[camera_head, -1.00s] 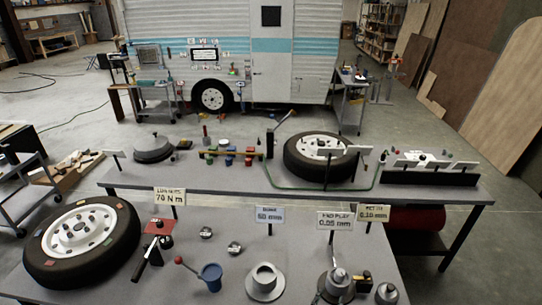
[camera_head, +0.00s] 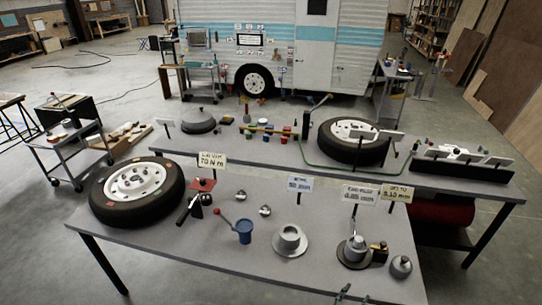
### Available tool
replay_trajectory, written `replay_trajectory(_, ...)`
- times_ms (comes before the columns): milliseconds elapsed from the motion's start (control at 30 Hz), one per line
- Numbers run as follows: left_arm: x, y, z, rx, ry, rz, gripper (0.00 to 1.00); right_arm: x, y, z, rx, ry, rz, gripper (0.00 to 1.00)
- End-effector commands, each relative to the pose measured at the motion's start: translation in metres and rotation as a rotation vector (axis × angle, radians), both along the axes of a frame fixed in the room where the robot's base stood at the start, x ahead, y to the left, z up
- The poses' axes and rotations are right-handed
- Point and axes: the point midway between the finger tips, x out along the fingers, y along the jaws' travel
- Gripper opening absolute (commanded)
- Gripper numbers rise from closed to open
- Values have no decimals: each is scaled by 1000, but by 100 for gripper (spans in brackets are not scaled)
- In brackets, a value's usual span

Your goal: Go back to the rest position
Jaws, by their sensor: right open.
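My right gripper (camera_head: 354,297) just enters at the bottom edge of the head view. Only its two small fingertips show, apart, with nothing seen between them. They appear in front of the near edge of the front table (camera_head: 205,248), below the silver hub part on a round base (camera_head: 353,252). The rest of the right arm is out of frame. My left gripper is not in view.
The front table carries a wheel (camera_head: 137,192), a blue cup (camera_head: 244,231), a grey flanged hub (camera_head: 290,241) and small sign cards. A second table behind holds another wheel (camera_head: 347,139). A cart (camera_head: 68,148) stands left. Open floor lies at lower left.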

Motion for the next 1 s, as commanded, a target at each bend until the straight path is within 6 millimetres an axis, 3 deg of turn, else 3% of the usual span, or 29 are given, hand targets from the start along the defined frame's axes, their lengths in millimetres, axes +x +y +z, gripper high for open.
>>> replay_trajectory(367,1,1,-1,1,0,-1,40,-10,-23,-75,177,83,-25,45)
replay_trajectory(567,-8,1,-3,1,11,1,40,-26,-37,-140,347,144,-64,45)
replay_trajectory(667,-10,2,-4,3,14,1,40,-42,-46,-183,465,177,-104,45)
replay_trajectory(867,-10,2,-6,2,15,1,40,-111,-63,-301,825,231,-282,45)
replay_trajectory(1000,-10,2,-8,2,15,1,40,-180,-67,-377,1100,218,-479,45)
